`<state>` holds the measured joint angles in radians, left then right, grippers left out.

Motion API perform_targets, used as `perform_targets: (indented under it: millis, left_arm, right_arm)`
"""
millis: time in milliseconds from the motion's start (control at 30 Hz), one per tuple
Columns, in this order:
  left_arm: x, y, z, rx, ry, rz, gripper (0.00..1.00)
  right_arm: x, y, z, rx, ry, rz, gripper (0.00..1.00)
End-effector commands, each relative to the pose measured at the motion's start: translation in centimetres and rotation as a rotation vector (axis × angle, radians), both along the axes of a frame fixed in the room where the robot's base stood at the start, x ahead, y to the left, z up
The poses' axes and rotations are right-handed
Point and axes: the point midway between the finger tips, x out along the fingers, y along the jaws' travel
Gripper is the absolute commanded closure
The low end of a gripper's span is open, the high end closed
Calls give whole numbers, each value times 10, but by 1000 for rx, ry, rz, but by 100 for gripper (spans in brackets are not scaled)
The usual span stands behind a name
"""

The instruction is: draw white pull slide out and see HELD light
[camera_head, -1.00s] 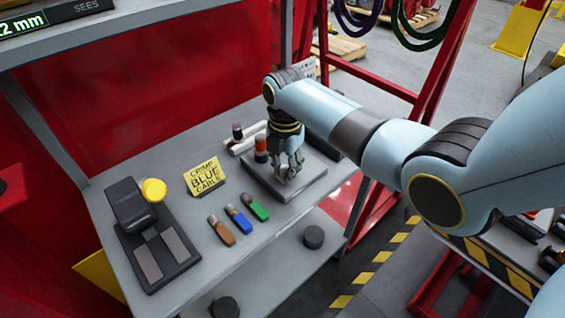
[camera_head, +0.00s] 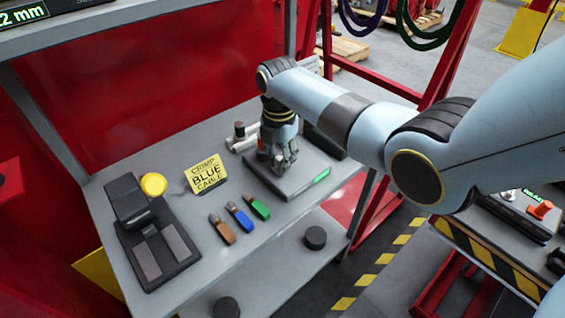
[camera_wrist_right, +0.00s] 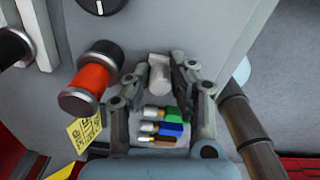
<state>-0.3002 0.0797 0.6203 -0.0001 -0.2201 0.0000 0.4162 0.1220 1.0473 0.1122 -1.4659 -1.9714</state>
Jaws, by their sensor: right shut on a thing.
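The white pull slide (camera_wrist_right: 159,73) shows in the right wrist view as a short pale grip on the grey housing. My right gripper (camera_wrist_right: 160,78) has its fingers on both sides of it and is shut on it. In the head view my right gripper (camera_head: 281,157) points down over the flat grey box (camera_head: 292,183), and its fingers hide the slide. A green light (camera_head: 322,176) glows on the box's front edge; its text is too small to read. My left gripper is not in view.
A red-orange knob (camera_wrist_right: 92,78) stands close left of the gripper in the wrist view. Brown, blue and green cable pieces (camera_head: 240,217), a yellow sign (camera_head: 207,174) and a black press (camera_head: 148,235) are on the grey bench. The bench's front strip is mostly clear.

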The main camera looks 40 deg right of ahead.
Motion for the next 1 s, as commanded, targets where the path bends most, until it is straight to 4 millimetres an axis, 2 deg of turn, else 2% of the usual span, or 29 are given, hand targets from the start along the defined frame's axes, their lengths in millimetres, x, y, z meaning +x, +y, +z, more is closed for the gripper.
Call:
perform_targets:
  millis: [167, 200, 400, 633, 733, 867, 1000]
  left_arm:
    - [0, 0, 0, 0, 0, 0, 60]
    - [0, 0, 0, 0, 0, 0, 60]
    - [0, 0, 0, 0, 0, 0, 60]
    - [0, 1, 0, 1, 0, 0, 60]
    - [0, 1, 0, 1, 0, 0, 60]
    - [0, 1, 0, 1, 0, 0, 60]
    - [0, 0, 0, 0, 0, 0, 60]
  right_arm:
    - [-1, 0, -1, 0, 2, 0, 100]
    - [-1, 0, -1, 0, 2, 0, 76]
    - [0, 0, 0, 1, 1, 0, 52]
    - [0, 0, 1, 0, 0, 0, 52]
    - [1, 0, 7, -1, -1, 0, 52]
    - [1, 0, 28, -1, -3, 1, 52]
    - [1, 0, 60, -1, -3, 1, 52]
